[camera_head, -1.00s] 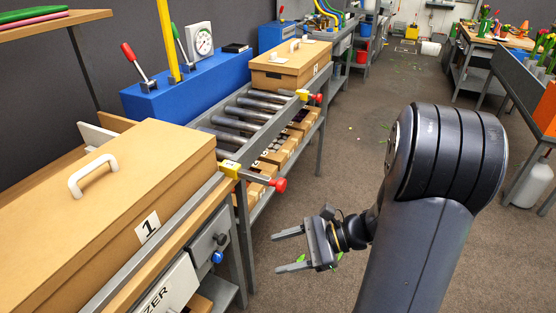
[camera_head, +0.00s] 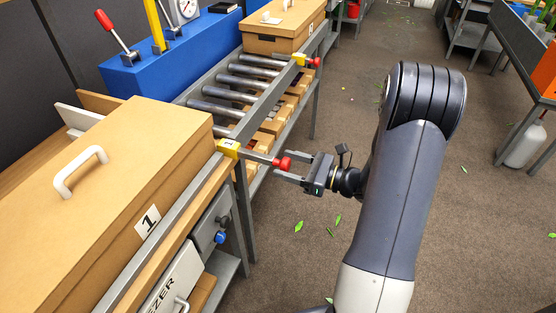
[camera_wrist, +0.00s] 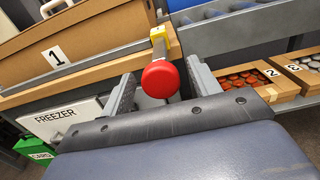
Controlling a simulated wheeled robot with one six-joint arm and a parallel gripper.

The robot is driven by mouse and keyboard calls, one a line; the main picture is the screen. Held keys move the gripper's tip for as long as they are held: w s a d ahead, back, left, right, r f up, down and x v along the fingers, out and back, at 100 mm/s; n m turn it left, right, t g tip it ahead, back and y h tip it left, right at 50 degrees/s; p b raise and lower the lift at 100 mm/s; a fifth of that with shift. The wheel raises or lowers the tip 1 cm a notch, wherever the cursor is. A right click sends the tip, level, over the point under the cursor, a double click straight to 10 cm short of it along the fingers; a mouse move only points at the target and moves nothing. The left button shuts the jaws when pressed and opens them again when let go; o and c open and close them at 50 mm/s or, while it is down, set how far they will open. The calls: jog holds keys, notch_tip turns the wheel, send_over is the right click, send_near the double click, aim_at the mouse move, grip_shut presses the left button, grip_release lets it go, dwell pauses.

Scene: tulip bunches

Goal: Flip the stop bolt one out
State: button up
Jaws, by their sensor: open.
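The stop bolt one is a metal rod with a red knob (camera_head: 285,163) and a yellow block (camera_head: 229,148) at the bench edge, beside the box marked 1 (camera_head: 110,200). The rod points out from the bench toward my gripper. My gripper (camera_head: 281,167) is open, with its fingertips at the red knob. In the wrist view the red knob (camera_wrist: 160,79) stands between the two open fingers, nearer the camera than the yellow block (camera_wrist: 158,34). I cannot tell whether a finger touches it.
A second stop bolt with a red knob (camera_head: 315,62) is farther along the roller conveyor (camera_head: 240,82), by another cardboard box (camera_head: 284,30). A freezer drawer (camera_head: 177,283) lies below the box marked 1. Open floor (camera_head: 300,270) lies to the right.

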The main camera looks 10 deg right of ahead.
aim_at(252, 155)
jog(key=shift+x, duration=1.6)
jog(key=shift+c, duration=0.4)
grip_shut()
jog(key=shift+s+d, duration=0.1)
